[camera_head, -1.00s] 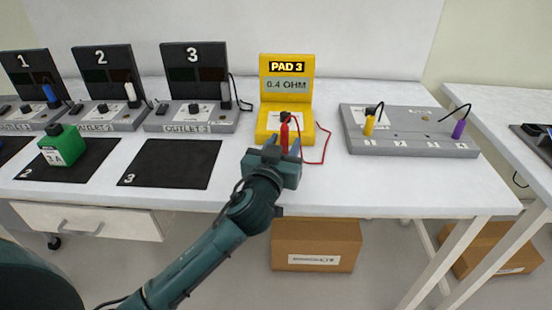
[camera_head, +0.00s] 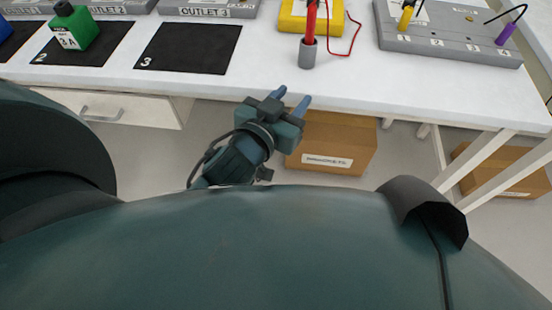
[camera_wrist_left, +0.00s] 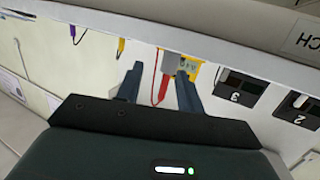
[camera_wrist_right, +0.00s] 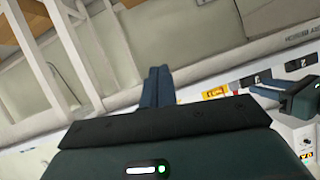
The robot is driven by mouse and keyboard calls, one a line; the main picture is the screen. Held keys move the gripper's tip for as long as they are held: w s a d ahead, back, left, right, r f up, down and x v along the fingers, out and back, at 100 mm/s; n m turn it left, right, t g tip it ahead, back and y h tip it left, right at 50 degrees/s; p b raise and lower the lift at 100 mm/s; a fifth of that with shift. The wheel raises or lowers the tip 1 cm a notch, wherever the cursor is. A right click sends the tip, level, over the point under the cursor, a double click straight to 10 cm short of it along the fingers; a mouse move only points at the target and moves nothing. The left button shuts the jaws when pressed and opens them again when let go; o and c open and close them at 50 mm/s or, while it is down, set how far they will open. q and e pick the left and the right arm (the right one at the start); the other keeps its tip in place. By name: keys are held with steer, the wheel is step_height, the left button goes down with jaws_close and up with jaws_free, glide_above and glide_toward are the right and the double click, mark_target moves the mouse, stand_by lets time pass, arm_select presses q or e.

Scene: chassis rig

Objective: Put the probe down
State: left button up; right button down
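The red probe (camera_head: 311,17) stands upright in a small grey cup-shaped holder (camera_head: 307,54) near the front edge of the white table (camera_head: 270,75). A red wire shows beside it. My left gripper (camera_head: 292,101) is open and empty, in front of the table edge and apart from the probe. In the left wrist view the probe (camera_wrist_left: 162,87) and holder (camera_wrist_left: 170,63) appear beyond the open left fingers (camera_wrist_left: 160,88). My right gripper shows only in its wrist view, with its fingers (camera_wrist_right: 157,86) together and nothing seen between them.
A grey rack (camera_head: 455,45) with yellow and purple probes is at the right. A green block (camera_head: 75,30) sits on a black mat at the left; mat 3 (camera_head: 190,48) is bare. A cardboard box (camera_head: 330,140) is under the table.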

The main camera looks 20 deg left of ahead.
arm_select(q)
steer(key=s+d+f+g+h, duration=0.1)
steer(key=s+f+g+h, duration=0.2)
steer(key=s+f, duration=0.8)
step_height(320, 180, down, 2)
steer(key=shift+d+f+m+g, duration=0.1)
steer(key=shift+d+m+g, duration=0.3)
steer(key=shift+g, duration=0.1)
steer(key=shift+s, duration=0.1)
